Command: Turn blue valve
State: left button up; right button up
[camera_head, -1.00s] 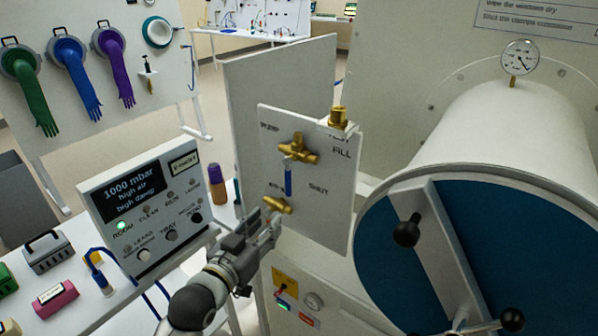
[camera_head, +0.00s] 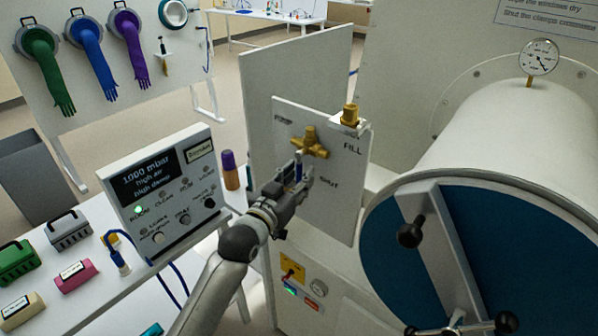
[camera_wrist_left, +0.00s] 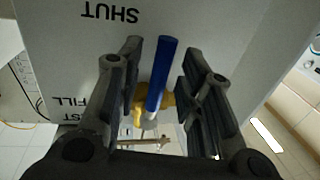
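The blue valve has a blue lever handle (camera_head: 298,172) below a brass body (camera_head: 310,143) on a white panel (camera_head: 335,200) marked FILL and SHUT. The lever points down toward SHUT's height in the head view. My left gripper (camera_head: 300,175) is at the lever. In the left wrist view the blue handle (camera_wrist_left: 161,75) stands between the two dark fingers of the left gripper (camera_wrist_left: 160,85), with a gap on each side. The brass body (camera_wrist_left: 155,103) shows behind it. My right gripper is not in view.
A large round blue door (camera_head: 510,240) with black knobs stands close on the right. A control box (camera_head: 165,190) reading 1000 mbar stands on the left bench. A pressure gauge (camera_head: 539,57) sits above the cylinder.

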pick_arm(q)
jog(key=shift+w+d, duration=0.2)
jog(key=shift+w, duration=0.15)
grip_shut()
